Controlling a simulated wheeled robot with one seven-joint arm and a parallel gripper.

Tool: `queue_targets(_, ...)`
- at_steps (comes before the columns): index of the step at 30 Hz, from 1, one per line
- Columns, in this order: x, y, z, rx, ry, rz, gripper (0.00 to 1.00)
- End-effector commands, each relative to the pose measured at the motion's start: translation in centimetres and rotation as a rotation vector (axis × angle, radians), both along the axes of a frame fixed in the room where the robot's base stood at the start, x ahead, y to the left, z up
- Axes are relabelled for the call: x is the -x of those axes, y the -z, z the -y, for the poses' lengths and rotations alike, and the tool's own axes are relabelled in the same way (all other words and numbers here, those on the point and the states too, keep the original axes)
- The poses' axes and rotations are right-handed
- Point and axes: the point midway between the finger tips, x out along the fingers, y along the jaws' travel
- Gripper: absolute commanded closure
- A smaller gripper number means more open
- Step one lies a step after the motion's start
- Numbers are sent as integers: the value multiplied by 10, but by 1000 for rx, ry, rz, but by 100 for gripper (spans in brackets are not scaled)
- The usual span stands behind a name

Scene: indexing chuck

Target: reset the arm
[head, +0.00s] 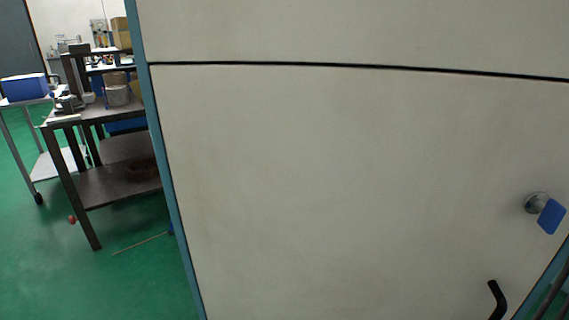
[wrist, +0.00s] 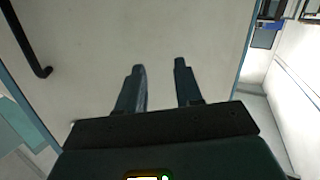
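My gripper (wrist: 158,70) shows in the wrist view with its two dark fingers apart and nothing between them. It is open and empty. The fingers point toward a pale cabinet panel (wrist: 110,30); I cannot tell the exact distance, and no contact shows. The gripper is not visible in the head view. In the head view the same kind of pale panel (head: 340,190) fills most of the picture, with a blue edge on its left.
A round metal lock with a blue tag (head: 551,216) sits on the panel at right. A black handle (head: 497,298) is below it; a black handle (wrist: 30,50) also shows in the wrist view. A dark workbench (head: 115,185) stands at left. Green floor (head: 150,285) lies open before it.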

Motion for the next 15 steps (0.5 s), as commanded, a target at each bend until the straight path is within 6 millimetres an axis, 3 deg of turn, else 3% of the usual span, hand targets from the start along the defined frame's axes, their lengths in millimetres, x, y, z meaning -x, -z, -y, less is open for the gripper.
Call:
queue_targets(3,43,15,22,-21,18,-50,65)
queue_targets(9,109,20,48,-68,67,-101,65)
queue_targets(15,155,13,65,-106,127,-128,65)
